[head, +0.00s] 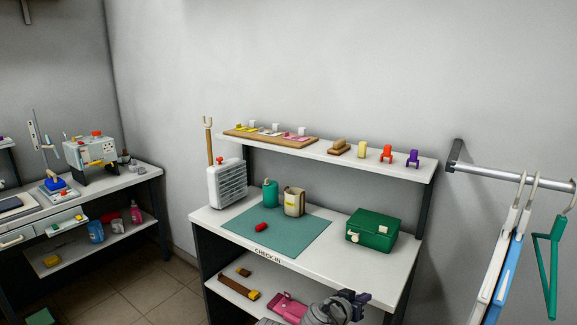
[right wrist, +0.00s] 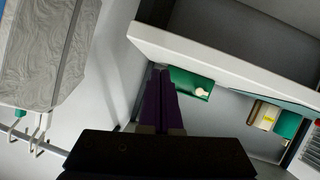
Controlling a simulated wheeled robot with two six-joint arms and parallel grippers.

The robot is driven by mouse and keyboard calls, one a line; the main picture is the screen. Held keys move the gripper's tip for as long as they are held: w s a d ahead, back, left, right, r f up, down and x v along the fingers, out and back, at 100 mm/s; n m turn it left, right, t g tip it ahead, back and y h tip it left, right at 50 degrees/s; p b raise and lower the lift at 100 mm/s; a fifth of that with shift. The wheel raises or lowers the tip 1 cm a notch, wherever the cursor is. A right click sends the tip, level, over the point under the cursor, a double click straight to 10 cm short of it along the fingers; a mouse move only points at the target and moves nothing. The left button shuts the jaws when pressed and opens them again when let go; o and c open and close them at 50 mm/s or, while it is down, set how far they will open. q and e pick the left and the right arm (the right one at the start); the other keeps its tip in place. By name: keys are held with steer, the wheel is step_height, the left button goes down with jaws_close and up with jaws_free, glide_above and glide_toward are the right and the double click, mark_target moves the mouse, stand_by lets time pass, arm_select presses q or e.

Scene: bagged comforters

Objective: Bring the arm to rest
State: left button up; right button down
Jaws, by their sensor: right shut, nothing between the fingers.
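My right gripper (head: 353,299) is at the bottom of the head view, in front of the check-in bench's (head: 385,258) front edge. Its dark purple fingers (right wrist: 161,98) are together in the right wrist view, with nothing held between them. My left gripper is not in view. No comforter is in either gripper.
A green case (head: 372,230), a teal mat (head: 275,236), a bottle (head: 270,193) and a white heater-like box (head: 227,184) are on the bench. A wall rail (head: 500,172) holds hanging bags and a green hanger (head: 552,265) on the right. A second workbench (head: 120,181) stands at left.

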arm_select(q)
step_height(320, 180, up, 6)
steer(key=p, duration=0.5)
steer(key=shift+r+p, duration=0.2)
steer(key=shift+p, duration=0.2)
arm_select(e)
steer(key=s+a+f+n+g+y, duration=0.3)
steer(key=s+a+n+g+y, duration=0.1)
steer(key=s+a, duration=0.3)
steer(key=s+a+f+n+g+y, duration=0.3)
steer(key=s+a, duration=0.4)
steer(key=s, duration=0.4)
steer(key=n+g+y, duration=0.1)
steer(key=n+g, duration=0.1)
steer(key=shift+s+f+g, duration=0.3)
steer(key=shift+f+g, duration=0.05)
steer(key=shift+g, duration=0.05)
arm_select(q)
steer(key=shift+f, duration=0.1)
arm_select(e)
steer(key=shift+d+f, duration=0.1)
